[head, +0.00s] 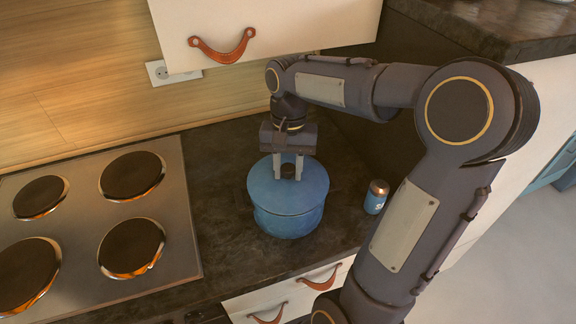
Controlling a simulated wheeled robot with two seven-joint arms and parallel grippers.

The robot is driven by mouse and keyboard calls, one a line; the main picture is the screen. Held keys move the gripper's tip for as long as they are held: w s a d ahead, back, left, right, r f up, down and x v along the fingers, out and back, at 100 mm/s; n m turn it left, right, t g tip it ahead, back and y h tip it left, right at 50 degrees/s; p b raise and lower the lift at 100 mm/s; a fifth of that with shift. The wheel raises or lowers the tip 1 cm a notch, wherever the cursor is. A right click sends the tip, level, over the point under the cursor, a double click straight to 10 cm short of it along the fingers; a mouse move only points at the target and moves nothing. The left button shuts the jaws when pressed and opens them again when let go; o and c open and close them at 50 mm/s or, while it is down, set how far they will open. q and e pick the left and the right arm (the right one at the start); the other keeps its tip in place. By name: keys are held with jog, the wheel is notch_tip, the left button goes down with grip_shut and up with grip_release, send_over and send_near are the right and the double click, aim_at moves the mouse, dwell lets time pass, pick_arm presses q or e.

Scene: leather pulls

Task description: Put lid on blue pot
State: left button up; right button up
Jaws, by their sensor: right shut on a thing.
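The blue pot (287,222) stands on the dark counter to the right of the stove. The blue lid (263,190) is on top of the pot and looks level, with its edge lined up with the pot's rim. A dark knob (288,171) stands at the lid's middle. My right gripper (288,175) points down over the lid and is shut on the knob, one finger on each side. My left gripper is not in view.
A stove (186,235) with several dark round plates lies to the left. A small blue can (376,196) stands right of the pot. A white cabinet (280,30) with a leather pull hangs above. Bare counter (235,262) lies in front of the pot.

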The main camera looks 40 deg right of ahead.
jog(key=shift+f, duration=0.45)
dwell(0.3)
dwell(0.7)
jog(key=o, duration=1.2)
notch_tip(320, 180, up, 7)
jog(key=p, duration=0.6)
jog(key=shift+f, duration=0.1)
